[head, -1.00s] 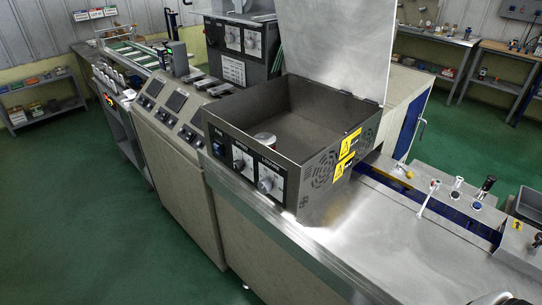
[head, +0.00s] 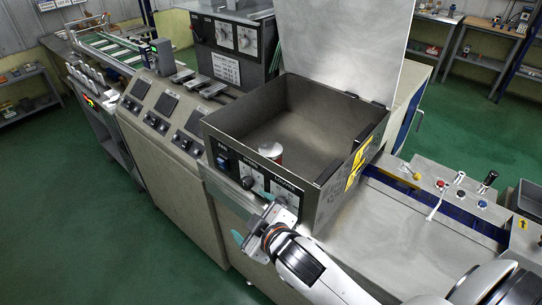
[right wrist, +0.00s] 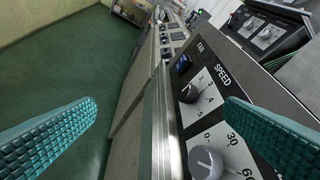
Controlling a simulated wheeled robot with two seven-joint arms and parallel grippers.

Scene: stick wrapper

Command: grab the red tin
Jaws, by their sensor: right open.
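The red tin (head: 271,153) stands inside the open metal box of the machine, close to its front wall. In the head view I see its pale round lid and a strip of red side; its lower part is hidden by the front wall. My right gripper (head: 253,226) is outside the box, in front of the knob panel and lower than the tin. Its two teal fingers are apart and empty in the right wrist view (right wrist: 160,135). The tin does not show in the right wrist view. My left gripper is not in view.
The box's front wall (head: 222,150) stands between my right gripper and the tin. The raised lid (head: 345,45) is at the back. Knobs (right wrist: 207,160) are close to the right finger. A steel worktop (head: 385,225) lies to the right, with levers (head: 460,178) beyond it.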

